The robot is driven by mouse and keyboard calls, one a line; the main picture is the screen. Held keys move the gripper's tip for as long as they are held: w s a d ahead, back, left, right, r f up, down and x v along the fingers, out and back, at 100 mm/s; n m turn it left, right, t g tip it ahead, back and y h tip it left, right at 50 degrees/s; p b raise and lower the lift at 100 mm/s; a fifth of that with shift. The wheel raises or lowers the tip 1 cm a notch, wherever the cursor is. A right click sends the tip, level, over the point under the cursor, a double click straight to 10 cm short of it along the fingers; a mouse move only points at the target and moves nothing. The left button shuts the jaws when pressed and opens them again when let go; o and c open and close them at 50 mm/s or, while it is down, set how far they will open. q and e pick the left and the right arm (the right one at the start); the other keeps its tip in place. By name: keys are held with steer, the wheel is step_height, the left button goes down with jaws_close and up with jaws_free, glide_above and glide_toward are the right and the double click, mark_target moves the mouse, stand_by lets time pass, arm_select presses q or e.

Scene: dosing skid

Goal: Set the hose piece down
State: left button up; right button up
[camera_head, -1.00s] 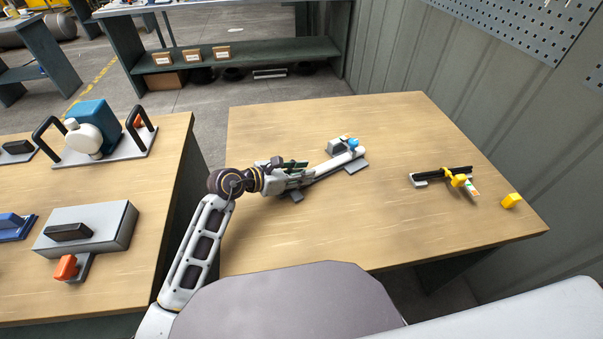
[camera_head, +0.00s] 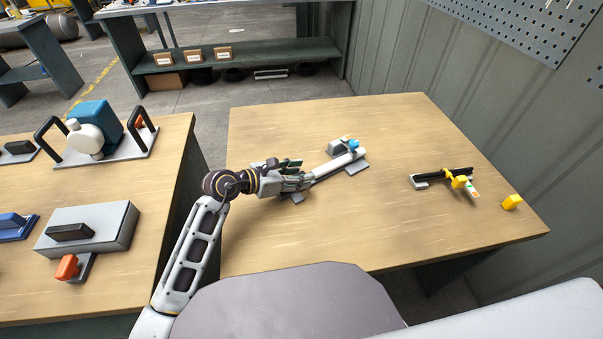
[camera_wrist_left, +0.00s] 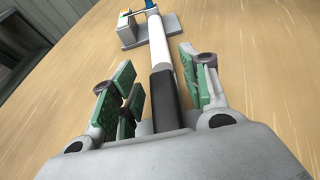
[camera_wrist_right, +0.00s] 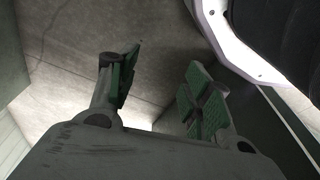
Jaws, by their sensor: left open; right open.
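The hose piece (camera_head: 340,162) looks like a straight tube, white at the far part and black at the near part. In the left wrist view the white part (camera_wrist_left: 158,45) lies at a grey block, and the black part (camera_wrist_left: 165,98) runs back between my fingers. My left gripper (camera_head: 300,177) is open low over the table. Its green-padded fingers (camera_wrist_left: 160,95) stand on either side of the black part, with gaps visible. The tube's near end is hidden by the gripper body. My right gripper (camera_wrist_right: 160,90) is open and empty, away from the table.
A grey block (camera_head: 338,146) with a blue part stands at the tube's far end. A left table holds a pump (camera_head: 92,130). The table's middle is clear.

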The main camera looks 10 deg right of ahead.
arm_select(q)
steer(key=v, duration=0.3)
steer(key=shift+s+a+r, duration=0.1)
steer(key=shift+a, duration=0.1)
steer(key=v, duration=0.3)
steer(key=shift+s+a+p, duration=0.1)
steer(key=shift+p, duration=0.2)
steer(key=shift+v, duration=1.95)
arm_select(e)
steer(key=shift+s+d+f, duration=0.1)
steer(key=shift+d+f, duration=0.15)
steer(key=shift+f, duration=0.45)
steer(key=shift+s+d+f, duration=0.1)
steer(key=shift+d+f, duration=0.1)
steer(key=shift+f, duration=0.5)
arm_select(q)
steer(key=shift+r, duration=0.1)
step_height(320, 180, up, 22)
steer(key=p, duration=2.1)
steer(key=shift+f+p, duration=0.2)
steer(key=shift+p, duration=0.2)
arm_select(e)
steer(key=s+d, duration=0.2)
steer(key=s, duration=0.8)
steer(key=s+d+g, duration=0.1)
steer(key=s+d, duration=0.2)
steer(key=s, duration=0.8)
steer(key=shift+d+h, duration=0.25)
steer(key=shift+h, duration=0.05)
